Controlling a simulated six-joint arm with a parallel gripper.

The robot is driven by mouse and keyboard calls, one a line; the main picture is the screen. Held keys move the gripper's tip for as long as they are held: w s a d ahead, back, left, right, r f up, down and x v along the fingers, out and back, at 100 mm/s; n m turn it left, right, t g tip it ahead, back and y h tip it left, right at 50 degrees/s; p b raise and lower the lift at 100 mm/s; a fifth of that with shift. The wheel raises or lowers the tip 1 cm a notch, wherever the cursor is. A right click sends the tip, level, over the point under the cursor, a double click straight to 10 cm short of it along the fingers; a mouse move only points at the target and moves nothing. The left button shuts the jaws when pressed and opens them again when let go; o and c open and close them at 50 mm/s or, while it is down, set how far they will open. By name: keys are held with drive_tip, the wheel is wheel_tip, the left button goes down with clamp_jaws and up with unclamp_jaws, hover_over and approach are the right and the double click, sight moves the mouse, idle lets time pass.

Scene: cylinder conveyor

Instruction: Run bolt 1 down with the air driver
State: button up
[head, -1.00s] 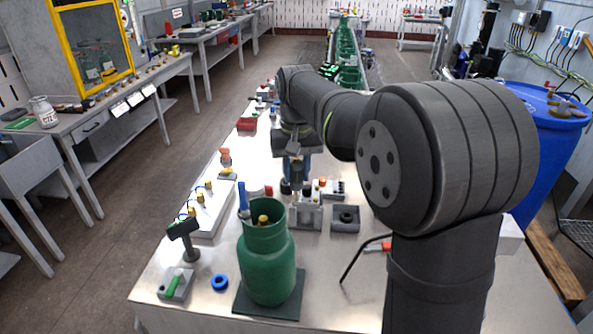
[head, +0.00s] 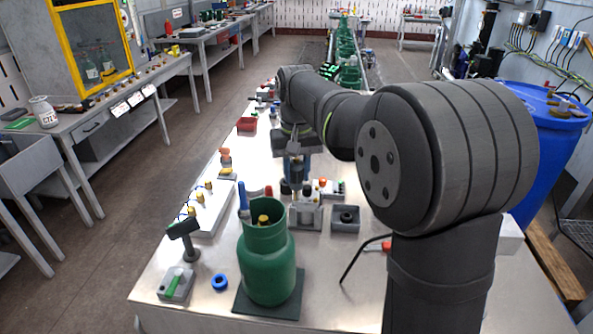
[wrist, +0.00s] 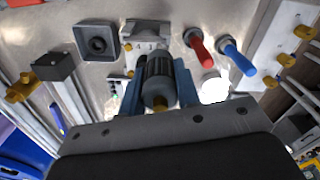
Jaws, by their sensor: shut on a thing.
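My gripper (head: 297,172) is over the middle of the bench in the head view, partly hidden by my own arm. In the wrist view its blue fingers (wrist: 157,92) are shut around a dark, ribbed cylindrical tool (wrist: 158,68), which looks like the air driver. Its far end is hidden. A pale grey block with number marks (wrist: 147,42) lies just beyond the tool; it seems to be the grey block (head: 305,217) in the head view. I cannot tell which part is bolt 1, nor whether the tool touches anything.
A green cylinder (head: 267,265) stands on a dark mat at the front. A square grey socket block (head: 345,219) sits right of the numbered block. Red (wrist: 200,52) and blue (wrist: 238,60) handles stand close by. A white rack with brass fittings (head: 207,212) lies left.

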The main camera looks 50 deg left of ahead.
drive_tip(key=shift+f, duration=0.2)
drive_tip(key=shift+r, duration=3.2)
drive_tip(key=shift+w, duration=0.1)
